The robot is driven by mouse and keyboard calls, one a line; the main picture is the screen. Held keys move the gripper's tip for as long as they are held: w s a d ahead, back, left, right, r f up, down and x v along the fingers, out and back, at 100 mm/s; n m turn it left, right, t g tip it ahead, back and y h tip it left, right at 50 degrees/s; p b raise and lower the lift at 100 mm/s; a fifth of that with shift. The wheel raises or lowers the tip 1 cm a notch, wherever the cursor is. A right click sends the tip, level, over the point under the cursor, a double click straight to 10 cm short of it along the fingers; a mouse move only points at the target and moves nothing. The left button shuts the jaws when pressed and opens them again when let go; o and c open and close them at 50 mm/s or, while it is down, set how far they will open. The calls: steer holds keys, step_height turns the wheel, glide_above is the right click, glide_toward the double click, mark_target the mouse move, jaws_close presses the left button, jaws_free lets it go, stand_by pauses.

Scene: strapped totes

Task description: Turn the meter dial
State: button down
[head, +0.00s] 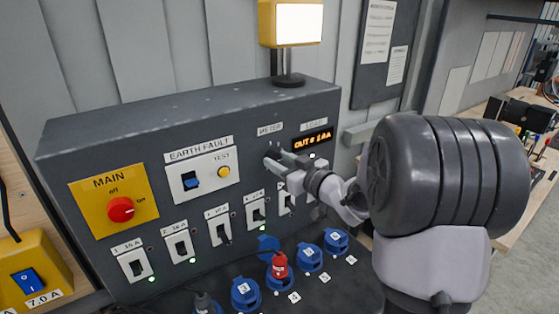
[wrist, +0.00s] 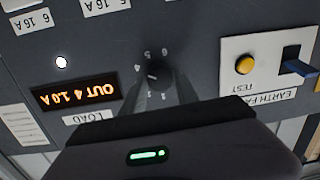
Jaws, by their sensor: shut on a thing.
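The meter dial is a dark round knob (wrist: 154,76) with numbers around it, seen upside down in the wrist view. My gripper (wrist: 157,88) is shut on the dial, one finger on each side. In the head view my gripper (head: 279,161) reaches the panel below the METER label (head: 269,129) and largely hides the dial. Which number the dial points to is hard to tell. The LOAD display (head: 312,141) is lit orange; in the wrist view this display (wrist: 76,95) appears to read OUT 4 1.0A.
The grey panel also carries a red main knob (head: 121,209), an earth fault switch (head: 190,181), a yellow test button (head: 223,172) and a row of breakers (head: 182,246). Several blue sockets (head: 245,293) and a red plug (head: 279,266) sit below. A lit lamp (head: 294,25) stands on top.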

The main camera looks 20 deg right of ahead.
steer(key=c, duration=0.9)
jaws_free()
steer(key=p+v, duration=0.2)
steer(key=v, duration=1.5)
steer(key=shift+s+d, duration=0.1)
steer(key=shift+s, duration=0.1)
steer(key=shift+w, duration=0.15)
